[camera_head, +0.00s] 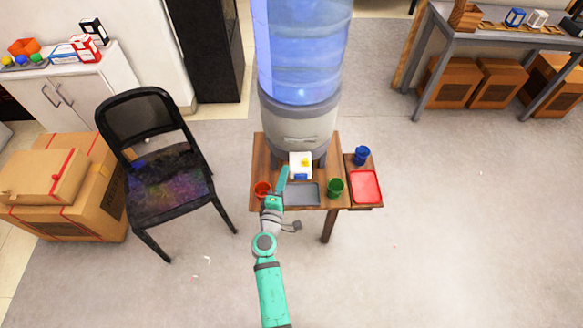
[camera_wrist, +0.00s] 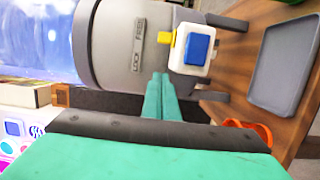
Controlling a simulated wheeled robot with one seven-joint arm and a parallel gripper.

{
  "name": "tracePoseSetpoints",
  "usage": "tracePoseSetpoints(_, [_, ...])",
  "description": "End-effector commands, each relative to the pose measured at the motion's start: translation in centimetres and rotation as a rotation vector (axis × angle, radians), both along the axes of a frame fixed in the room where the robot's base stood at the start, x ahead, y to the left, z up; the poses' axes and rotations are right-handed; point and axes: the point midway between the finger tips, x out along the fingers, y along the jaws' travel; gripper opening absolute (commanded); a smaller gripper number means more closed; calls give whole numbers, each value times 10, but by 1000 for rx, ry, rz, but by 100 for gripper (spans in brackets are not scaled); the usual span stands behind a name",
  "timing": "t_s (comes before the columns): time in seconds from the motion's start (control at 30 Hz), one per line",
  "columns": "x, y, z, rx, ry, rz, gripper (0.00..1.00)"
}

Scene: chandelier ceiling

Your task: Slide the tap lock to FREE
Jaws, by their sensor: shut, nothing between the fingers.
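The water dispenser (camera_head: 298,125) stands on a small wooden table, with a white tap housing (camera_head: 300,165) on its front. In the wrist view, the tap housing (camera_wrist: 193,52) carries a blue button (camera_wrist: 198,50) and a small yellow slider (camera_wrist: 165,38). The words LOCK and FREE are printed on the dispenser (camera_wrist: 105,45) beside it. The slider appears nearer the level of FREE, but I cannot tell its exact setting. My gripper (camera_wrist: 160,76) is shut and empty, its teal fingertips just below the slider and apart from it in the picture. My gripper also shows in the head view (camera_head: 284,170).
A grey tray (camera_head: 302,194) lies below the tap on the table (camera_head: 262,150). A red cup (camera_head: 262,189) and a green cup (camera_head: 335,187) flank it. A blue cup (camera_head: 362,155) and red tray (camera_head: 366,187) are at right. A black chair (camera_head: 150,160) stands left.

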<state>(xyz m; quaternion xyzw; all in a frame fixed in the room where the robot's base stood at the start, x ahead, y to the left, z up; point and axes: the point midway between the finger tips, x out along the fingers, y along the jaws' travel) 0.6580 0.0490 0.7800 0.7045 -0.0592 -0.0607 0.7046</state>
Motion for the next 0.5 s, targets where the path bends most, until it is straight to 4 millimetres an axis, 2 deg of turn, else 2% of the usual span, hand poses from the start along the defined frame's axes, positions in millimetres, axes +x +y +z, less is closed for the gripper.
tracePoseSetpoints(0.2, [-42,8,0,0,1,3,0])
tracePoseSetpoints(0.33, [-59,12,0,-1,0,5,0])
tracePoseSetpoints(0.5, [-70,14,0,1,-1,4,0])
